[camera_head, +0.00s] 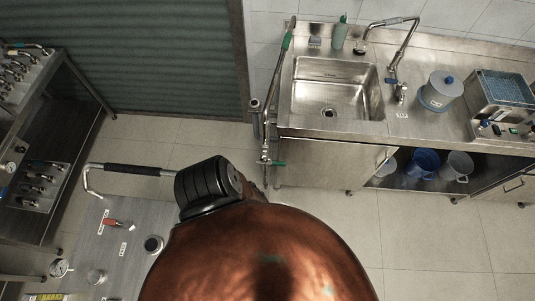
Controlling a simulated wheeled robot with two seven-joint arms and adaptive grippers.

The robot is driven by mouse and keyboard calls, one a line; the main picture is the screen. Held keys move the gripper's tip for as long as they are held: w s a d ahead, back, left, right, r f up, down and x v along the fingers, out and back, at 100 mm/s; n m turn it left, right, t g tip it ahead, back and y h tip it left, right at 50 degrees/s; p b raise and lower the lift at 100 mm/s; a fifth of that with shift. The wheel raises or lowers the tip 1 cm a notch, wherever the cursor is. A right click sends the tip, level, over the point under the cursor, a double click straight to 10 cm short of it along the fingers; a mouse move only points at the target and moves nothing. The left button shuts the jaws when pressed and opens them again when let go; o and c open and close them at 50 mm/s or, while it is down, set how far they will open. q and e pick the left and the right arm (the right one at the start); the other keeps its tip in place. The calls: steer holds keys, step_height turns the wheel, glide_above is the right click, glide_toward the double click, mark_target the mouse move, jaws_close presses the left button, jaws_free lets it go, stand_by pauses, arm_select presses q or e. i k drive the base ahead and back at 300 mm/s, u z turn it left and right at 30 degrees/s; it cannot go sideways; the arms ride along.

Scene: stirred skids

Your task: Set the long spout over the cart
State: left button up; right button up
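A long bent metal spout with a black sleeve (130,169) reaches left from behind a black ribbed part (205,186). Its down-turned end is at the far left corner of a grey cart-like top (110,235). I cannot tell how high the end hangs or exactly how it lies over that top. The spout's right end is hidden by the black part. A large copper dome (260,250) fills the lower middle and hides much of the floor and the right side of the grey top. No fingers of my left or right gripper show.
The grey top holds a red-handled tool (112,222), a dark-rimmed round jar (153,245) and a gauge (60,267). A steel sink counter (345,130) with another spout (405,45) stands at the right. A rack (40,75) stands left. Tiled floor (430,235) is clear at right.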

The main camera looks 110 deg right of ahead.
mark_target(264, 121)
steer(key=z, duration=2.65)
steer(key=k, duration=0.8)
steer(key=z, duration=0.7)
